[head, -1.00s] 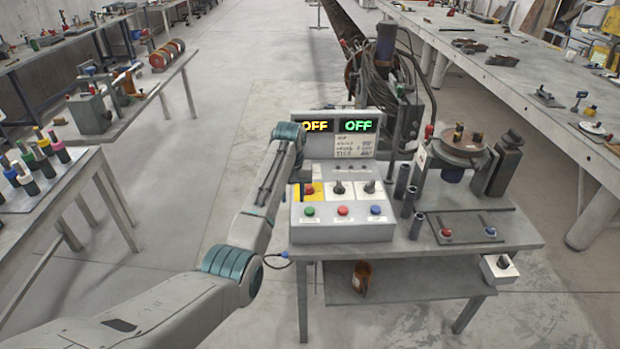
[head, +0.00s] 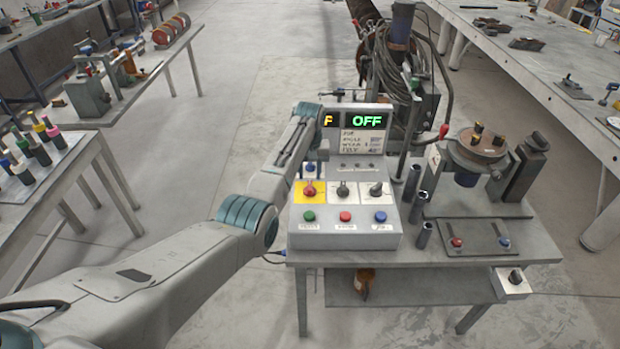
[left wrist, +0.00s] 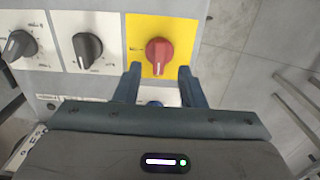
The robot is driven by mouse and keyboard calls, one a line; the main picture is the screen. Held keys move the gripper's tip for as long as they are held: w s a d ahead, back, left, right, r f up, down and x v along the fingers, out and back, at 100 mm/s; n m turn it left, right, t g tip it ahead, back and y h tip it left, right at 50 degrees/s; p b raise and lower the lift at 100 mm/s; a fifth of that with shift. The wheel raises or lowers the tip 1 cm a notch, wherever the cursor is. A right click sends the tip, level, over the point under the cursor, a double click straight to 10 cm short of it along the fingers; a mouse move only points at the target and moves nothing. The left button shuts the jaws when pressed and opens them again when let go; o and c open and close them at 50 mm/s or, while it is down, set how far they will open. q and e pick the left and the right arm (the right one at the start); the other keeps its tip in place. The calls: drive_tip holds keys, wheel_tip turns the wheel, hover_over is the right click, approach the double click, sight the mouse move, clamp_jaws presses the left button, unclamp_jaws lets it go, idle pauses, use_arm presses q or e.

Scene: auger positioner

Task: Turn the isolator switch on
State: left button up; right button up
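The isolator switch (head: 310,189) is a red knob on a yellow plate at the left of the grey control box (head: 345,240). It also shows in the left wrist view (left wrist: 159,52), near the top. My left gripper (left wrist: 160,69) is open in the left wrist view. Its two dark fingers reach to either side of the knob's lower edge, with nothing held. In the head view my left arm hides most of this gripper. The left display (head: 328,120) is mostly covered by my arm; one yellow letter shows. My right gripper is not in view.
Two black knobs, one a dark selector (head: 342,189), sit right of the red one. Green (head: 309,216), red (head: 345,216) and blue (head: 380,216) buttons line the box front. Dark tubes (head: 415,182) and a turntable (head: 480,145) stand further right on the bench.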

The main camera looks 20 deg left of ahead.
sight(310, 185)
use_arm(q)
drive_tip(key=f, duration=0.3)
drive_tip(key=shift+w+f, duration=0.1)
drive_tip(key=shift+w, duration=0.1)
drive_tip(key=shift+f, duration=0.7)
clamp_jaws()
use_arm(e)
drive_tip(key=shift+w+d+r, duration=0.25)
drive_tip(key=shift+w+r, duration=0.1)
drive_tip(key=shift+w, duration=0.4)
